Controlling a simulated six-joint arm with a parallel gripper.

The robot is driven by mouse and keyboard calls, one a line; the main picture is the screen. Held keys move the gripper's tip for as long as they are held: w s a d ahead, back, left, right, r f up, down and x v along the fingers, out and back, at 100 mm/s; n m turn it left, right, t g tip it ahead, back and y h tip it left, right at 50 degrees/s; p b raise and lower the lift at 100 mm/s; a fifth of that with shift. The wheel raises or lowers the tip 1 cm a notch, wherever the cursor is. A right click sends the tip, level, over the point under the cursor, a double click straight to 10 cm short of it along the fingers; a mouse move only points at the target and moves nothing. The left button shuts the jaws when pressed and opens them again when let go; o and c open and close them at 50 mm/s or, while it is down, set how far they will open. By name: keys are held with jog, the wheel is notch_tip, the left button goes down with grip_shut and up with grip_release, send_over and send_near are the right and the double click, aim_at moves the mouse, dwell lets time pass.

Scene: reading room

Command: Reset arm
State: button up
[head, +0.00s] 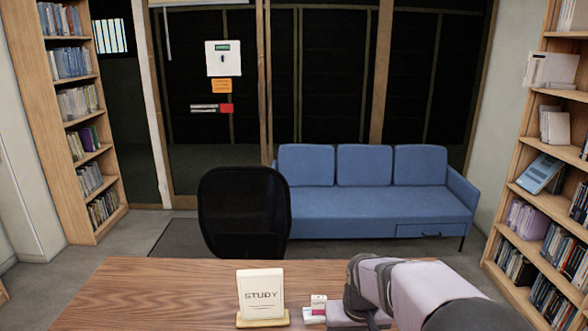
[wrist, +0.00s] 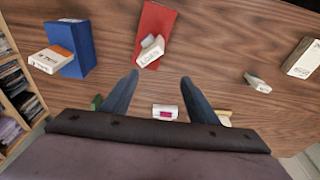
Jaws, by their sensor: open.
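My gripper (wrist: 160,77) shows in the wrist view with its two dark fingers spread apart. It is open and nothing is between its fingertips. It hangs over the wooden desk (wrist: 215,45). A small white block with a pink patch (wrist: 166,111) lies on the desk, seen between the lower parts of the fingers; I cannot tell how far below them. In the head view my arm reaches over the right part of the desk (head: 150,290), and its fingers cannot be made out there.
In the wrist view, a blue block (wrist: 70,45), a white-and-orange block (wrist: 50,59), a red book (wrist: 154,25) with white blocks (wrist: 151,50), and a small block (wrist: 257,82) surround the gripper. In the head view, a STUDY sign (head: 261,291) stands on the desk before a black chair (head: 245,210).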

jog(key=s+d+f+g+p, duration=0.1)
jog(key=s+f+g, duration=0.1)
jog(key=s, duration=1.7)
jog(key=shift+s+d+p, duration=0.3)
jog(key=shift+s+d, duration=0.1)
